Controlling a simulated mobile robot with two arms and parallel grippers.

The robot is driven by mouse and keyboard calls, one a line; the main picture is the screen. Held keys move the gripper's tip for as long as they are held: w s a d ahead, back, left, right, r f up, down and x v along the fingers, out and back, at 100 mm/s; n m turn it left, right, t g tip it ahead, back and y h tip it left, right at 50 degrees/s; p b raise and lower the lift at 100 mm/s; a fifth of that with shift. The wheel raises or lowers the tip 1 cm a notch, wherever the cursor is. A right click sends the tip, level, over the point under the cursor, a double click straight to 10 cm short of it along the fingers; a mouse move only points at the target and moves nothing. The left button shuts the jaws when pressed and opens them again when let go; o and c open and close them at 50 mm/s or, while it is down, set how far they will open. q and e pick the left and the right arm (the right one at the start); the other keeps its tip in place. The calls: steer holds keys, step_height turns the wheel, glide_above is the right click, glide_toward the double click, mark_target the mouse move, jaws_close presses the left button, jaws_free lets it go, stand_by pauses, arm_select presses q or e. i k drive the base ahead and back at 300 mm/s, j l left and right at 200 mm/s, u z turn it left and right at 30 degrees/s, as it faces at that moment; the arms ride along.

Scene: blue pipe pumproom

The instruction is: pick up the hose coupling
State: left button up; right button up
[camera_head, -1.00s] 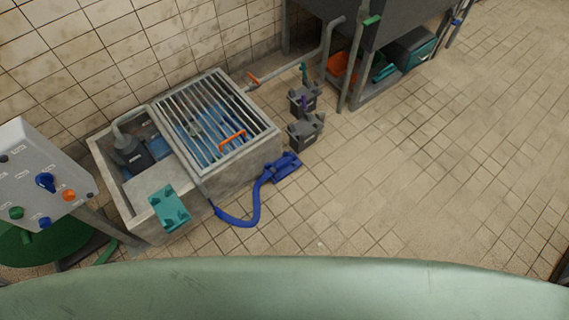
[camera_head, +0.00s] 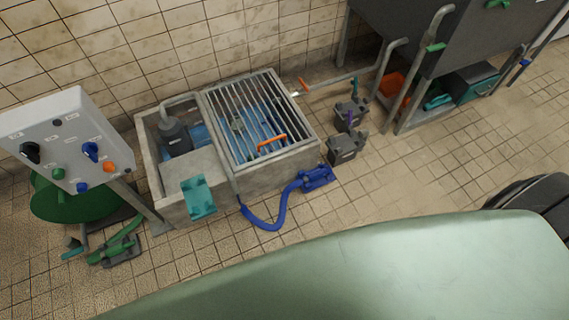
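A blue hose (camera_head: 272,222) curves over the tiled floor from the basin's front corner. It runs to a blue fitting (camera_head: 317,178) lying on the floor right of the basin. A green hose piece with a grey fitting (camera_head: 118,248) lies on the floor at the lower left. I cannot tell for certain which of these fittings is the hose coupling. Neither of my grippers is in view.
A concrete basin (camera_head: 218,217) with a metal grate (camera_head: 250,115) stands against the tiled wall. A control panel (camera_head: 72,142) on a post stands left of it. Grey boxes (camera_head: 342,148) stand right of the basin. A dark tank (camera_head: 440,50) stands behind. Floor at the right is open.

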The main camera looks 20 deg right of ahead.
mark_target(313, 176)
steer(key=i+l+u, duration=0.15)
steer(key=l+u, duration=0.3)
steer(key=l, duration=0.35)
steer(key=l+u, duration=0.45)
steer(key=l, duration=0.35)
steer(key=k+l+u, duration=0.1)
steer(key=l+u, duration=0.35)
steer(key=l, duration=0.4)
